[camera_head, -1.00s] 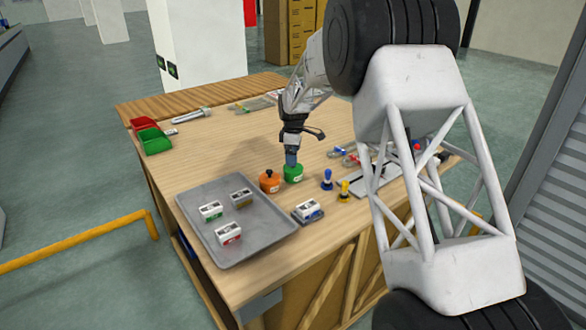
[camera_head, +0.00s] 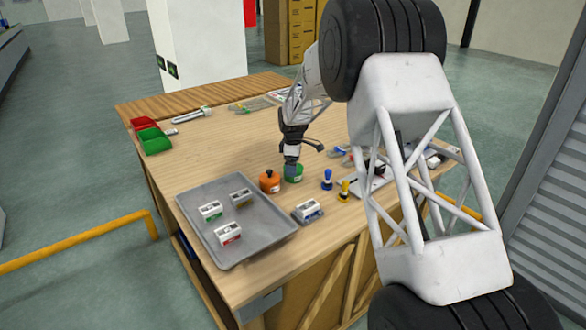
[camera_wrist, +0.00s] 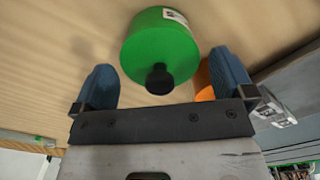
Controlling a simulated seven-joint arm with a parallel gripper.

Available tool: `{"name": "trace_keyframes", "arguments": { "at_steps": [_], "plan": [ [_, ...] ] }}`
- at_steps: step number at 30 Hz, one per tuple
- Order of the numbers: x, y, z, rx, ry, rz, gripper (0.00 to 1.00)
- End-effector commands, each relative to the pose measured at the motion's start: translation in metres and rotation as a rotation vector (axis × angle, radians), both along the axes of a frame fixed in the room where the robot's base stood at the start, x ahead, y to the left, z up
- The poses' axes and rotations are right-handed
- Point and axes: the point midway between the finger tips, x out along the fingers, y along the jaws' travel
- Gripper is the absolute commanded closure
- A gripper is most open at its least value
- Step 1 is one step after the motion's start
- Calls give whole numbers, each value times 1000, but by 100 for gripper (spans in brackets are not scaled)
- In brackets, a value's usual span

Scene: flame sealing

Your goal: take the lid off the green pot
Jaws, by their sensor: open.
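The green pot (camera_head: 293,173) stands on the wooden table, right beside the orange pot (camera_head: 270,182). In the wrist view the green pot (camera_wrist: 160,48) shows its lid with a black knob (camera_wrist: 159,79) pointing towards me. My gripper (camera_head: 291,166) is just above the green pot and hides part of its top in the head view. In the wrist view my gripper (camera_wrist: 160,85) is open, with one blue finger on each side of the knob. Whether a finger touches the lid cannot be told. The orange pot (camera_wrist: 205,80) is partly hidden behind the right finger.
A grey tray (camera_head: 265,240) with several small boxes lies at the front left, and another small box (camera_head: 308,210) beside it. A blue stamp (camera_head: 327,179) and a yellow one (camera_head: 344,190) stand right of the pots. Red and green bins (camera_head: 153,141) are at the far left.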

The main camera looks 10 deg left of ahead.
Motion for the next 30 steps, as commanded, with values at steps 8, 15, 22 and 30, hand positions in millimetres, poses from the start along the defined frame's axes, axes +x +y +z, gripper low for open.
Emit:
{"name": "trace_keyframes", "arguments": {
  "at_steps": [8, 15, 22, 30],
  "plan": [
    [0, 0, 0, 0, 0, 0, 38],
    [0, 0, 0, 0, 0, 0, 41],
    [0, 0, 3, 0, 0, 0, 41],
    [0, 0, 24, 0, -1, 0, 41]
  ]
}}
